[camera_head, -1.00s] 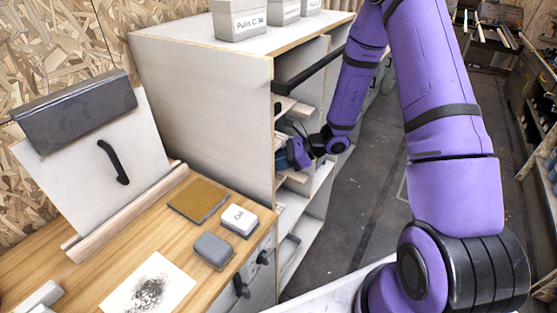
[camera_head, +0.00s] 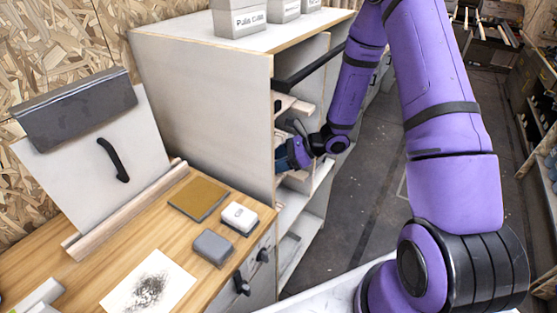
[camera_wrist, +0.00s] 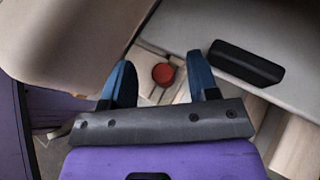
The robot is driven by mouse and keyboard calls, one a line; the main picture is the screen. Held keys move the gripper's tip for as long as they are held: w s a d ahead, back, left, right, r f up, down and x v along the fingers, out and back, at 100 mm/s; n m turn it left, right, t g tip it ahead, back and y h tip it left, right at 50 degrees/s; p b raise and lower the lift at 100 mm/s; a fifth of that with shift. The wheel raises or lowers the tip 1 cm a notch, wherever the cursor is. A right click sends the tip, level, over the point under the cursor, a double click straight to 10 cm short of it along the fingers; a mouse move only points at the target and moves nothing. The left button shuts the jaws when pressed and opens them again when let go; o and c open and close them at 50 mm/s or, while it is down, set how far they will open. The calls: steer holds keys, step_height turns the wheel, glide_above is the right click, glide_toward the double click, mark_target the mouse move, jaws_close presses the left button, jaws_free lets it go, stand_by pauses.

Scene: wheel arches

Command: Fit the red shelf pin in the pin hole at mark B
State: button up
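The red shelf pin (camera_wrist: 163,73) shows in the wrist view as a small round red head on a pale wooden piece. It lies between and beyond my two blue fingertips, with a gap on each side. My gripper (camera_wrist: 160,63) is open and empty. In the head view my gripper (camera_head: 284,158) is inside the open front of the white cabinet (camera_head: 200,100), partly hidden by its side panel. I cannot make out the pin in the head view. No pin hole or mark B can be made out in either view.
Pale wooden pieces (camera_head: 294,105) stick out of the cabinet around my gripper. In the wrist view a black bar (camera_wrist: 247,62) lies on a pale panel at right, and a large beige surface (camera_wrist: 70,40) is close at left. A wooden worktop (camera_head: 145,240) stands before the cabinet.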

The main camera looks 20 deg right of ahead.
steer(key=v, duration=1)
steer(key=shift+d+r, duration=0.15)
steer(key=shift+d, duration=0.25)
steer(key=s+a+r+n+g+h, duration=0.25)
steer(key=s+r+n, duration=0.3)
steer(key=r, duration=0.35)
steer(key=s+a+r+n+g+h, duration=0.2)
steer(key=s+a+r+n, duration=0.25)
steer(key=r+n, duration=0.35)
steer(key=s+d+r+n+t+h, duration=0.3)
steer(key=s+r+n+t+h, duration=0.2)
steer(key=s+r, duration=0.9)
steer(key=s+n+h, duration=0.1)
steer(key=n+h, duration=0.1)
steer(key=n, duration=0.1)
steer(key=shift+s, duration=0.3)
